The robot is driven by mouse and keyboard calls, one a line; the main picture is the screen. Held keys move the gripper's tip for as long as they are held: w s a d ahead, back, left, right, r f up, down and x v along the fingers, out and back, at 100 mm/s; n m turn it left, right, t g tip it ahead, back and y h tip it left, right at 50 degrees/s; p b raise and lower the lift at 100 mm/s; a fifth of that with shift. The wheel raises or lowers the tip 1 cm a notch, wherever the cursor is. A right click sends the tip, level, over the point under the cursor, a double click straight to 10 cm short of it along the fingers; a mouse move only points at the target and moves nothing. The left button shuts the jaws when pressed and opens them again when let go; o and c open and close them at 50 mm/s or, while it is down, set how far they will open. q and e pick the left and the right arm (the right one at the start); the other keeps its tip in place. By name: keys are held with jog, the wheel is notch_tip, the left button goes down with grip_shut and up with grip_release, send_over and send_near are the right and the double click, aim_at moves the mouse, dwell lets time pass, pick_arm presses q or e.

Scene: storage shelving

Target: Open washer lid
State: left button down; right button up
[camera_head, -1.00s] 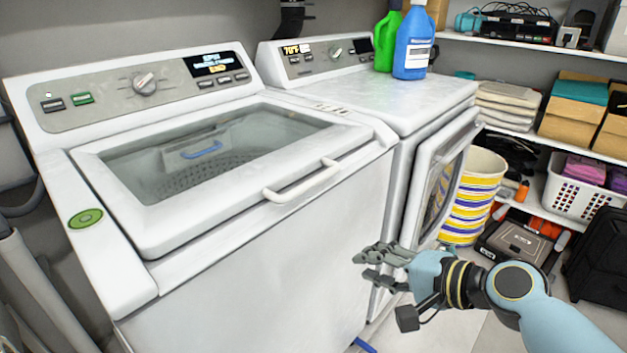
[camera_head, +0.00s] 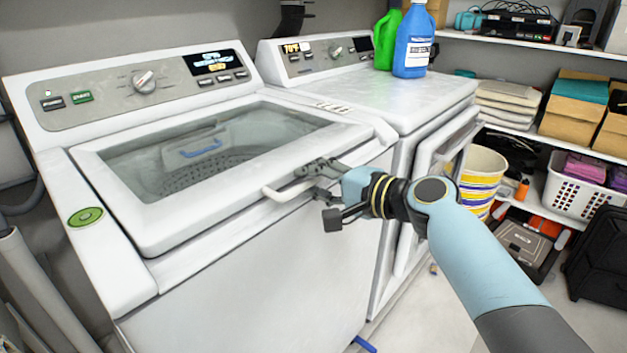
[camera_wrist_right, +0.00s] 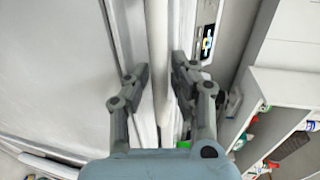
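The washer (camera_head: 240,260) stands at the left with its glass-topped lid (camera_head: 150,232) shut. A white bar handle (camera_head: 283,193) runs along the lid's front edge. My right gripper (camera_head: 318,178) is at the right end of this handle. In the right wrist view the handle (camera_wrist_right: 157,40) passes between the two fingers of my right gripper (camera_wrist_right: 159,75). The fingers are apart, with a gap visible beside the bar. Whether a finger touches it is not clear. My left gripper is not in view.
A dryer (camera_head: 400,105) stands right of the washer, its front door (camera_head: 440,160) ajar. A green jug (camera_head: 387,40) and a blue jug (camera_head: 413,45) stand on it. Shelves, a striped bucket (camera_head: 482,175) and a white basket (camera_head: 575,190) are at the right.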

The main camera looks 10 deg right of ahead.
jog(key=shift+w, duration=0.1)
grip_shut()
jog(key=shift+a+f, duration=0.1)
jog(key=shift+a, duration=0.05)
dwell(0.4)
